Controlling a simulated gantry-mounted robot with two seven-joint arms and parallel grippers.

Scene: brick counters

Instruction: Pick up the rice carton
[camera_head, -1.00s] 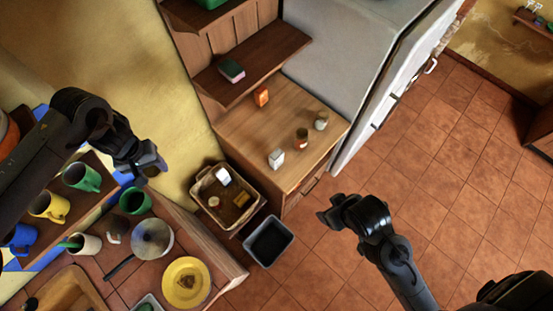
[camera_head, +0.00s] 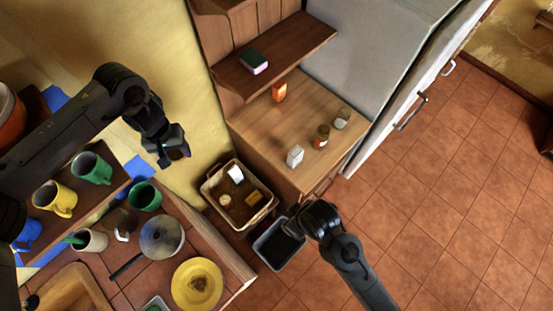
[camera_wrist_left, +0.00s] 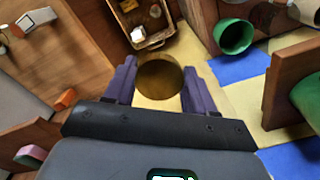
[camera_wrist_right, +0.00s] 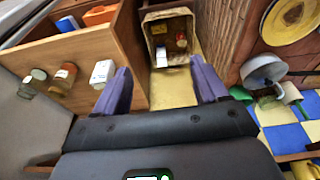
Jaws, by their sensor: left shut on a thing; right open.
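A white carton (camera_head: 295,156) stands on the wooden counter; its label is too small to read, so I cannot tell if it is the rice carton. It also shows in the right wrist view (camera_wrist_right: 102,73). Another white box (camera_head: 235,173) sits in the basket. My left gripper (camera_head: 175,150) is shut on a brown round thing (camera_wrist_left: 159,80), above the left counter's far edge. My right gripper (camera_head: 294,227) is open and empty, over the dark bin and below the white carton in the head view.
Two jars (camera_head: 321,136) and an orange carton (camera_head: 279,91) share the wooden counter (camera_head: 255,140). A basket (camera_head: 262,214) and dark bin (camera_head: 270,254) lie in front. Mugs, a pan (camera_head: 161,237) and yellow plate (camera_head: 197,285) crowd the left. Floor at right is clear.

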